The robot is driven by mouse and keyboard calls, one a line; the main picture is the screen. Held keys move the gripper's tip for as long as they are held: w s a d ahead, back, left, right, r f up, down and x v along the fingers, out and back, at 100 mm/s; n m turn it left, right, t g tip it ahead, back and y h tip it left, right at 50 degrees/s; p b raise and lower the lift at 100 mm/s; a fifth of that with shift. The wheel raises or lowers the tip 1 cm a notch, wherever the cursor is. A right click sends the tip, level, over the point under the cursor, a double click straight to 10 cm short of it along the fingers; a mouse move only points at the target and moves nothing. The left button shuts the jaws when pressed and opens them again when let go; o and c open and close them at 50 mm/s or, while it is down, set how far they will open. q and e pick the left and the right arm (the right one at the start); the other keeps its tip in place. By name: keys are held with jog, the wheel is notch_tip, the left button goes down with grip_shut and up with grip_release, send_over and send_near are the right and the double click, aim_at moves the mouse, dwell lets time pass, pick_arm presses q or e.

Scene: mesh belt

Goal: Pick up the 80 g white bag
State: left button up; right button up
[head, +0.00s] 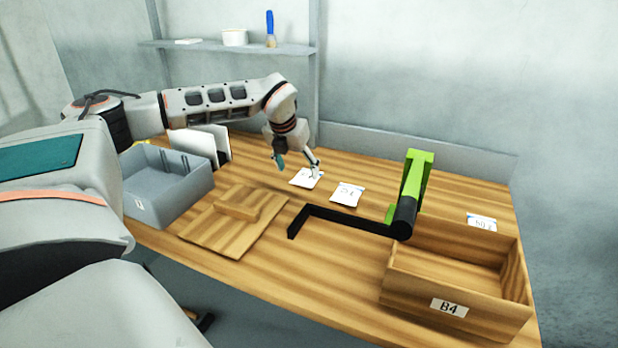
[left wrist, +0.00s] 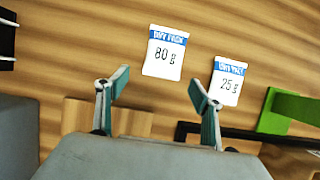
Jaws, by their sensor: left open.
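The 80 g white bag (left wrist: 165,53) lies flat on the wooden table, with a blue band reading "DRY PACK" and its print facing up. In the head view this bag (head: 304,182) lies just below my left gripper (head: 298,167), partly overlapped by a fingertip. My left gripper is open and empty above the table. In the left wrist view the spread fingers of my left gripper (left wrist: 158,84) show with the 80 g bag ahead of and between them. A similar bag marked 25 g (left wrist: 229,82) lies to its right; it also shows in the head view (head: 347,195). My right gripper is not seen.
A black bar with a green upright (head: 417,172) stands right of the bags. A wooden box B4 (head: 450,308) is at front right, with another white bag (head: 482,221) behind it. A grey bin (head: 150,203) and a wooden board (head: 215,243) are at left.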

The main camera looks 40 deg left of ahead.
aim_at(303, 178)
pick_arm(q)
jog(key=x, duration=0.5)
jog(key=shift+w+d+f, duration=0.1)
jog(key=shift+w, duration=0.3)
jog(key=c, duration=1.2)
